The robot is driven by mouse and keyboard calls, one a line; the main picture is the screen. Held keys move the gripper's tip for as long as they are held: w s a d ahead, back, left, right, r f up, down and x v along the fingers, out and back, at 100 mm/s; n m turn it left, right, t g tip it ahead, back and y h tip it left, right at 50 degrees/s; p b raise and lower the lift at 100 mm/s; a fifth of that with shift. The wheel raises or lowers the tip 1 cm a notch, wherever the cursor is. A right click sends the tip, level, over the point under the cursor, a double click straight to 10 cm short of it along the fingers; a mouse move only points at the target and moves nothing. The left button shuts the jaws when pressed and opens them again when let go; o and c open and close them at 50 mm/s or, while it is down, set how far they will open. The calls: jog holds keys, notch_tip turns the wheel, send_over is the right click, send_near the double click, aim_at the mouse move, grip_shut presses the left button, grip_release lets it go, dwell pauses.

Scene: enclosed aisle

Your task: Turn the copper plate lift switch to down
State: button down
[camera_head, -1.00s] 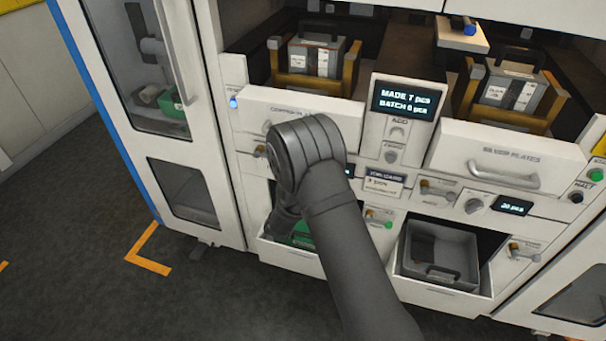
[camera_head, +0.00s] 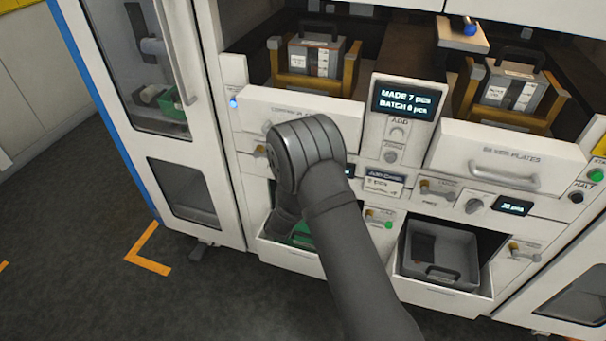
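The copper plates drawer (camera_head: 335,114) is the white front at the left of the machine, its label partly covered by my arm. Below it, a small switch (camera_head: 261,150) shows just left of my arm. Another small lever switch (camera_head: 376,213) with a green lamp sits right of my arm, above the lower bins. The labels are too small to tell which one is the copper plate lift switch, or its setting. My arm covers much of the copper side panel. My gripper is hidden behind my arm.
The silver plates drawer (camera_head: 510,155) is at the right, with a knob (camera_head: 474,205) and display below. A grey bin (camera_head: 440,255) sits in the lower right opening, and a green bin (camera_head: 303,236) is partly hidden at lower left. A glass-doored cabinet (camera_head: 150,70) stands left. Floor at left is clear.

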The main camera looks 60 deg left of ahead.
jog(key=shift+n, duration=0.3)
jog(key=c, duration=1.4)
grip_release()
jog(key=v, duration=1.7)
jog(key=shift+s+d, duration=0.2)
jog(key=shift+r, duration=0.1)
jog(key=x, duration=1.7)
jog(key=shift+w+a, duration=0.2)
